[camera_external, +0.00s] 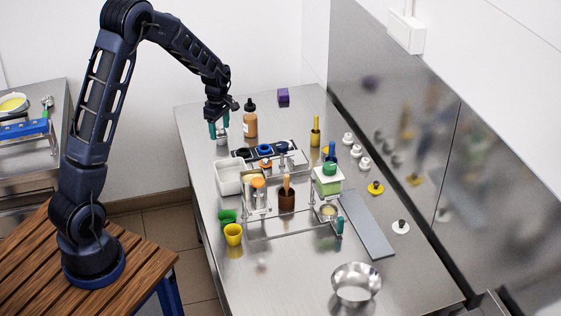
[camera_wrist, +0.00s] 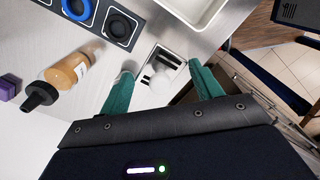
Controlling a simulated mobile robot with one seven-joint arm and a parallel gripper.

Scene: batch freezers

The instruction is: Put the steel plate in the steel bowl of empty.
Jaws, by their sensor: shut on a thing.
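My gripper (camera_external: 219,130), with green fingers, is at the far left of the steel table. In the wrist view, its fingers (camera_wrist: 161,86) stand on either side of a small pale, squarish metal piece (camera_wrist: 168,58) with a rounded white part, and are shut on it. This piece may be the steel plate, but I cannot tell for sure. The external view shows it small and pale (camera_external: 222,139), low under the gripper; whether it touches the table is unclear. The steel bowl (camera_external: 356,284) stands at the table's near right end, and looks empty.
A brown bottle (camera_external: 250,121) stands just right of my gripper. A white tub (camera_external: 229,178), racks and cups (camera_external: 233,235) fill the table's middle, between gripper and bowl. A long grey slab (camera_external: 367,225) lies on the right. The near left tabletop is clear.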

